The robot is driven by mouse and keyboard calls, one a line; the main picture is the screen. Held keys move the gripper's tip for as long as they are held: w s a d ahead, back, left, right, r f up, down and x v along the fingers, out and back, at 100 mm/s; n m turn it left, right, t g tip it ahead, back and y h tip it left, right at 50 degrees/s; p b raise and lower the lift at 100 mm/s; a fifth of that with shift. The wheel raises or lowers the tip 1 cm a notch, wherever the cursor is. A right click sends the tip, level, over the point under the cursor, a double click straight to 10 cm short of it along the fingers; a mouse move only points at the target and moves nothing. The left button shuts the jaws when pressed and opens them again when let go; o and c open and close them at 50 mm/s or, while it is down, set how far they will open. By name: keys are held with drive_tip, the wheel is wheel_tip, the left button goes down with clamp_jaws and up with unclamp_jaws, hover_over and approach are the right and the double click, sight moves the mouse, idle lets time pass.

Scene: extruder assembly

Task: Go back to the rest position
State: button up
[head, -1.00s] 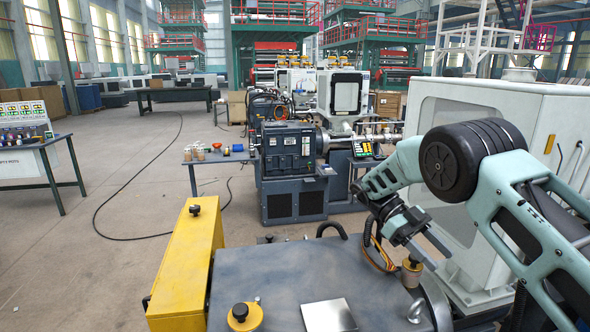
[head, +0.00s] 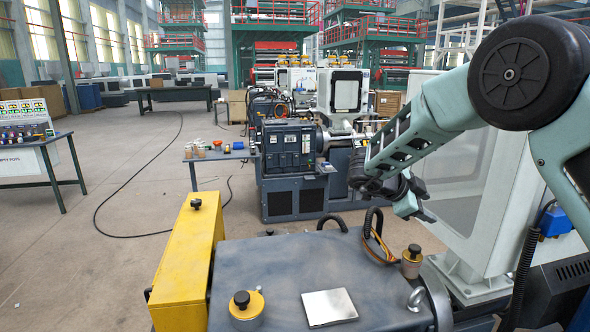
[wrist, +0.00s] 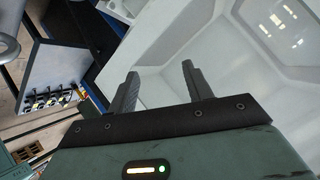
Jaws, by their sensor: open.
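My gripper (head: 424,214) is at the end of my raised arm on the right of the head view, above and beyond the right back corner of the grey machine top. In the wrist view my gripper (wrist: 158,84) shows two dark fingers standing well apart, with nothing between them. It is open and empty. Its fingers point toward the pale housing, and no contact shows.
The grey machine top (head: 270,275) carries a metal plate (head: 329,307), black-knobbed fittings and a yellow guard (head: 188,262). A white cabinet (head: 460,190) stands close behind my arm. An extruder (head: 292,160) stands farther back. The floor at left is mostly clear.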

drive_tip(key=a+r+n+t+y+b, duration=0.1)
drive_tip(key=a+r+n+t+y, duration=0.3)
drive_tip(key=a+n+t+y, duration=0.8)
drive_tip(key=s+a+f+n+g+y+b, duration=0.2)
drive_tip(key=s+a+n+g+y, duration=0.35)
drive_tip(key=s+a, duration=0.8)
drive_tip(key=s+f+n+g+h, duration=0.15)
drive_tip(key=s+n+g, duration=0.25)
drive_tip(key=s, duration=0.4)
drive_tip(key=s+f+n+g, duration=0.3)
drive_tip(key=s+n, duration=0.1)
drive_tip(key=s, duration=0.4)
drive_tip(key=s+d+f+n+g+h+b, duration=0.1)
drive_tip(key=s+d+f+n+g+h, duration=0.2)
drive_tip(key=s+d, duration=0.5)
drive_tip(key=s+n+h, duration=0.1)
drive_tip(key=s, duration=0.2)
drive_tip(key=shift+s+d+f, duration=0.25)
drive_tip(key=shift+f, duration=0.05)
